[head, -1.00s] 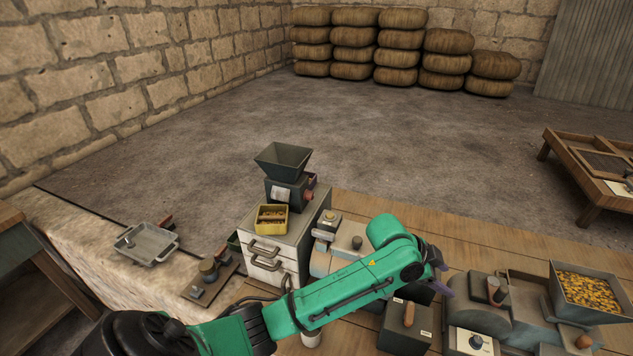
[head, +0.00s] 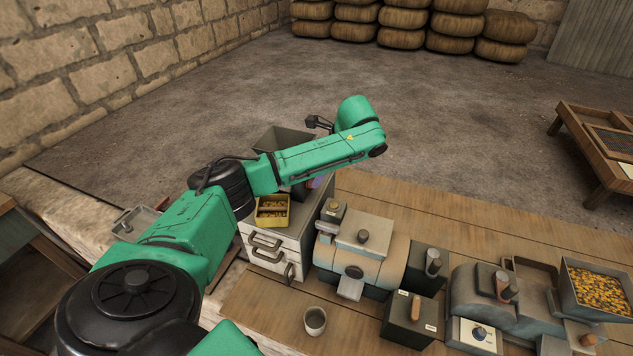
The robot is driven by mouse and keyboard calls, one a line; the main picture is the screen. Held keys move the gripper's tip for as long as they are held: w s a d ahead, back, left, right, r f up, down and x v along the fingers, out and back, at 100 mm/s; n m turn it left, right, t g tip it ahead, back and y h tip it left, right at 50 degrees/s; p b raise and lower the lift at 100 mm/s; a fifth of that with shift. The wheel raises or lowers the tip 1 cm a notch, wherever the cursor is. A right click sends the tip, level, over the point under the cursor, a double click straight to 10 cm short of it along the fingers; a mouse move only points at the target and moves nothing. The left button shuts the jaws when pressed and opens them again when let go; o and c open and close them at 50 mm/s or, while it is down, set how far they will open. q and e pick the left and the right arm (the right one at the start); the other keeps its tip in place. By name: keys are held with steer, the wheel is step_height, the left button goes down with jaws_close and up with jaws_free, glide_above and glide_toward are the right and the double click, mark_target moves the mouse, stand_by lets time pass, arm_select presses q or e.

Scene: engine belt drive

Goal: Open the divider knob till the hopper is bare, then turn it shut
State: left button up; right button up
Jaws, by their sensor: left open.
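The divider, a dark box with a grey flared hopper (head: 283,138), stands on the drawer cabinet. The visible inside of the hopper looks bare, but my left arm covers its lower part and much of the box. The red knob on the box's right side is mostly hidden behind my arm. A yellow pan (head: 272,211) with some brown grain sits at the divider's left front. My left gripper (head: 317,182) is open, mostly hidden behind my forearm; a little purple shows close to the knob side. I cannot tell whether it touches the knob. My right gripper is not in view.
A cream machine (head: 362,250), a dark box with a wooden handle (head: 408,322) and a small cup (head: 315,320) stand on the bench. A second hopper (head: 567,290) full of yellow grain is at the far right. The bench behind the machines is clear.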

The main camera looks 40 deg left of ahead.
arm_select(q)
steer(key=x, duration=0.3)
steer(key=shift+a+f+p, duration=0.1)
steer(key=shift+a+p, duration=0.25)
steer(key=shift+a, duration=0.05)
steer(key=shift+a+f, duration=0.1)
steer(key=shift+f, duration=0.3)
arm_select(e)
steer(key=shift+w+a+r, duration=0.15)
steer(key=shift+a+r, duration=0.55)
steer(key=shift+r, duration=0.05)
arm_select(q)
jaws_close()
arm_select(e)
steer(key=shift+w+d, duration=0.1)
